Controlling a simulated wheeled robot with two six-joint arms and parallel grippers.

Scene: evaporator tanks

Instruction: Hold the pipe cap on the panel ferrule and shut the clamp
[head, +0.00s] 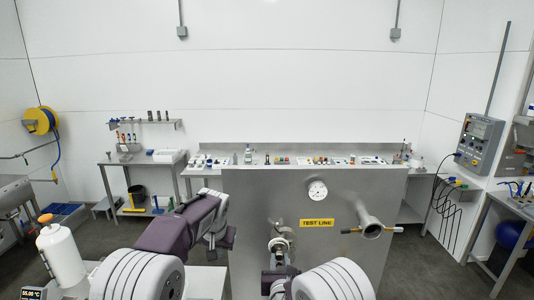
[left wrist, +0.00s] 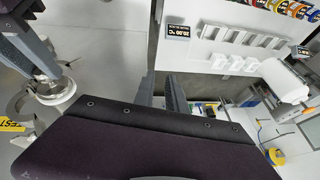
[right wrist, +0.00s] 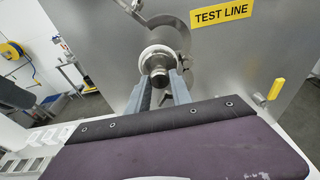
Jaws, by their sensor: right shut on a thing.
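My right gripper (right wrist: 161,88) is shut on the pipe cap (right wrist: 158,66), a round steel piece with a dark end. The cap is in front of the panel ferrule, left of the TEST LINE label. Whether it seats flush cannot be told. The steel clamp (right wrist: 167,24) shows behind and above the cap, around the pipe end; its closure is unclear. In the head view, my right gripper (head: 279,268) is low in front of the ferrule (head: 280,231). My left gripper (left wrist: 162,92) is empty, its fingers slightly apart, to the left of the panel fitting in the head view.
The steel panel (head: 250,195) carries a gauge (head: 317,190), a TEST LINE label (head: 316,223) and, at right, a pipe fitting (head: 369,227) with a yellow handle. A white bench with trays (left wrist: 245,45) shows in the left wrist view. A white bottle (head: 60,255) stands front left.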

